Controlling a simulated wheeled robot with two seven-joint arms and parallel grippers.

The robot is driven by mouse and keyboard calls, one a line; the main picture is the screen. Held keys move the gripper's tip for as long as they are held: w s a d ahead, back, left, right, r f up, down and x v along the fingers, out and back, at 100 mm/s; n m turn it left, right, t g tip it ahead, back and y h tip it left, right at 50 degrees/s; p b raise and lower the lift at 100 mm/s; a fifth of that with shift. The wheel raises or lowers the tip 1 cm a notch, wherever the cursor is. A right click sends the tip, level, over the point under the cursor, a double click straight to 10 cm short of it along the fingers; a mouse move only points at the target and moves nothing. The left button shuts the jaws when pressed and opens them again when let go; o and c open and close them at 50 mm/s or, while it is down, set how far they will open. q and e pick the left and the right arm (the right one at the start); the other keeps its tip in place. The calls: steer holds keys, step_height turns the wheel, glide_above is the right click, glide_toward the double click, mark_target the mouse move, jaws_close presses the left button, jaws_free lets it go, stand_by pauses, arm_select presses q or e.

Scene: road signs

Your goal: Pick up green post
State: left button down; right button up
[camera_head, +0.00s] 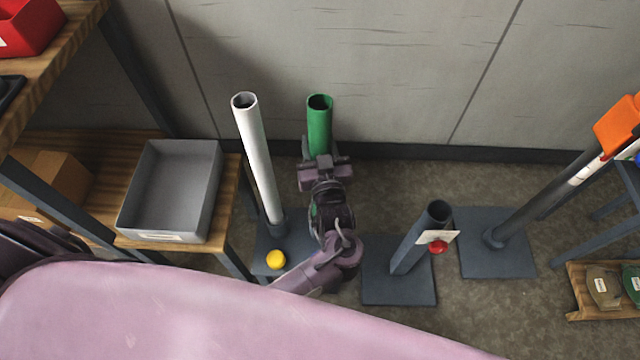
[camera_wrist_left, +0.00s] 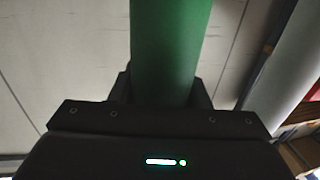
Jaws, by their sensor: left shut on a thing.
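The green post (camera_head: 319,128) is a hollow tube, upright in the head view with its open top facing me. My left gripper (camera_head: 325,158) is shut around it below the top, with a finger on each side. The post's lower end is hidden behind my gripper and arm. In the left wrist view the green post (camera_wrist_left: 170,50) runs up from between the fingers of my left gripper (camera_wrist_left: 165,88). My right gripper is not in view.
A white post (camera_head: 257,160) stands close left on a base with a yellow knob (camera_head: 276,259). An empty dark socket (camera_head: 416,245) with a red knob stands right. Further right is a grey post (camera_head: 545,190). A grey bin (camera_head: 135,205) sits on a wooden shelf at left. A wall is behind.

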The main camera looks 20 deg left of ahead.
mark_target(318, 103)
arm_select(q)
steer(key=shift+r, duration=0.1)
stand_by(0.3)
step_height(318, 103, up, 13)
steer(key=shift+f+p, duration=0.1)
steer(key=shift+p, duration=0.75)
step_height(318, 103, up, 6)
steer(key=shift+f, duration=0.15)
steer(key=shift+r, duration=0.7)
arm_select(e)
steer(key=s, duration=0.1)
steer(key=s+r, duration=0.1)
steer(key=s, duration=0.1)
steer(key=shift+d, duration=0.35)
